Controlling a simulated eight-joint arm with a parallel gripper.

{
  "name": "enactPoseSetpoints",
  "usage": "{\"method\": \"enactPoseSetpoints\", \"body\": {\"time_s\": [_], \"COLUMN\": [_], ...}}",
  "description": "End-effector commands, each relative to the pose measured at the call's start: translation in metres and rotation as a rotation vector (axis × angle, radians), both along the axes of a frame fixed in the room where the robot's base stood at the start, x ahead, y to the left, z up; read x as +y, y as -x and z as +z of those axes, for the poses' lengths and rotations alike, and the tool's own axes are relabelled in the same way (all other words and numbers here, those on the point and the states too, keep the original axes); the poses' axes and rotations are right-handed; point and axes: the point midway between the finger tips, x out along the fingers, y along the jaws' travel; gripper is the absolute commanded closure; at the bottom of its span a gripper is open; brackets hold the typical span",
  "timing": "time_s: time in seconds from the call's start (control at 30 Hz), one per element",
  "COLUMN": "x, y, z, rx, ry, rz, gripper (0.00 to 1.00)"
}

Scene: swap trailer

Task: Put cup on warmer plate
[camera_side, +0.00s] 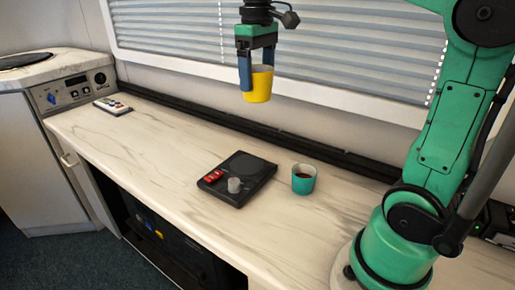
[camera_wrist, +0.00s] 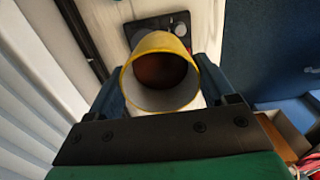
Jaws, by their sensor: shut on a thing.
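A yellow cup (camera_side: 257,88) is held upright between the blue fingers of my gripper (camera_side: 258,78), high above the counter. In the wrist view the yellow cup (camera_wrist: 161,72) shows its open mouth, with something dark brown inside, and my gripper (camera_wrist: 160,95) has a finger on each side of it. In the wrist view the warmer plate (camera_wrist: 142,24) is partly hidden behind the cup.
A teal cup (camera_side: 304,179) with dark contents stands just right of the warmer plate. A window with blinds (camera_side: 330,50) is behind. The counter's left middle is clear.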

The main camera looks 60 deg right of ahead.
Motion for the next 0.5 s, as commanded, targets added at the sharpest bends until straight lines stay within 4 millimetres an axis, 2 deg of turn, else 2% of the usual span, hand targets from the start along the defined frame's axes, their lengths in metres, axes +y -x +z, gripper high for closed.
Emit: {"method": "enactPoseSetpoints", "body": {"time_s": [0.03,0.2,0.33,0.5], "x": [-0.008,-0.030,-0.041,-0.048], "y": [-0.012,-0.042,-0.055,-0.063], "z": [0.002,0.001,-0.002,-0.008], "rx": [0.000,-0.001,-0.001,-0.001], "ry": [0.000,0.001,0.001,0.001], "rz": [-0.002,-0.001,-0.001,0.001], "gripper": [0.84,0.84,0.84,0.84]}}
